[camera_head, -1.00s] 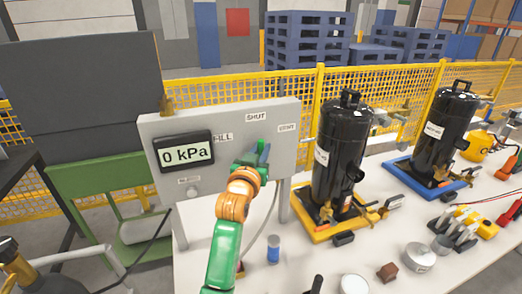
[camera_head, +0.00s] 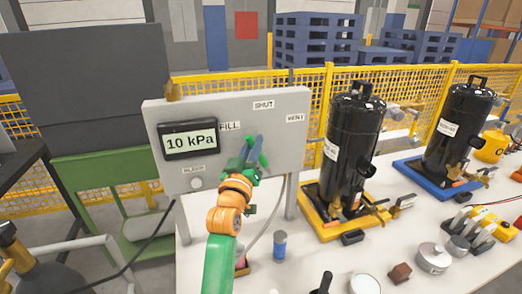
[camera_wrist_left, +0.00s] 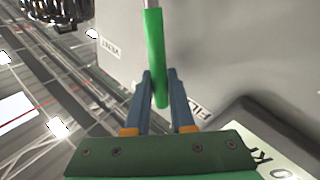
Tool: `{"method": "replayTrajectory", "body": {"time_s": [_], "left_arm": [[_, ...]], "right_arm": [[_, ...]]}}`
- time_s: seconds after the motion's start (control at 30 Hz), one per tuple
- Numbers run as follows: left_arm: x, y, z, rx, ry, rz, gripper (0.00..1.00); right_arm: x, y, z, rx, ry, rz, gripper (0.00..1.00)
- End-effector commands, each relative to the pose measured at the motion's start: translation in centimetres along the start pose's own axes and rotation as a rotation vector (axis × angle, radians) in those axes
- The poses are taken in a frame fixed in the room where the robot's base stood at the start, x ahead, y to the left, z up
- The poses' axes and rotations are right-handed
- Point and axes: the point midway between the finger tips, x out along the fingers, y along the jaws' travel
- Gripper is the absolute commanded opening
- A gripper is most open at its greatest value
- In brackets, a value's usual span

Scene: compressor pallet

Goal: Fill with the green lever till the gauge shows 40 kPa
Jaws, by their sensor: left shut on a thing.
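The grey panel (camera_head: 285,103) carries a gauge (camera_head: 190,140) that reads 10 kPa. Labels FILL, SHUT and VENT surround the green lever (camera_head: 264,160). My left gripper (camera_head: 252,143) is at the lever on the panel front, shut on it. In the left wrist view, the green lever (camera_wrist_left: 154,45) runs between the two blue-grey fingers of the left gripper (camera_wrist_left: 159,82). The fingers and wrist hide part of the lever and its pivot in the head view. My right gripper is not in view.
Black tanks stand right of the panel, one on a yellow base (camera_head: 322,229), one on a blue base (camera_head: 415,167). Yellow mesh fencing runs behind.

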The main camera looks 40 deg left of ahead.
Motion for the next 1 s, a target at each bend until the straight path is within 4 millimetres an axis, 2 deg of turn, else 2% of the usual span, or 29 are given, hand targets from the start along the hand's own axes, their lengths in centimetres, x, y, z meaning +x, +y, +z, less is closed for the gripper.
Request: {"method": "replayTrajectory", "body": {"time_s": [0.03,0.1,0.4,0.7,1.0], "left_arm": [[-0.4,-0.6,0.6,-0.031,0.020,-0.001,0.00],[-0.7,-1.0,0.6,-0.080,0.053,-0.001,0.00],[-1.6,-2.5,0.8,-0.249,0.165,-0.001,0.00],[-2.1,-3.2,0.9,-0.336,0.224,-0.001,0.00],[-2.2,-3.3,0.8,-0.354,0.237,0.000,0.00]], "right_arm": [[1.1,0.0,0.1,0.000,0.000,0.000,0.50],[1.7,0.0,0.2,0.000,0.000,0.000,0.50],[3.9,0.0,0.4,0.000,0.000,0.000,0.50],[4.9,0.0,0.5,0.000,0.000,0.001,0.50],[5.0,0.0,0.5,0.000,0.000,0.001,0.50]]}}
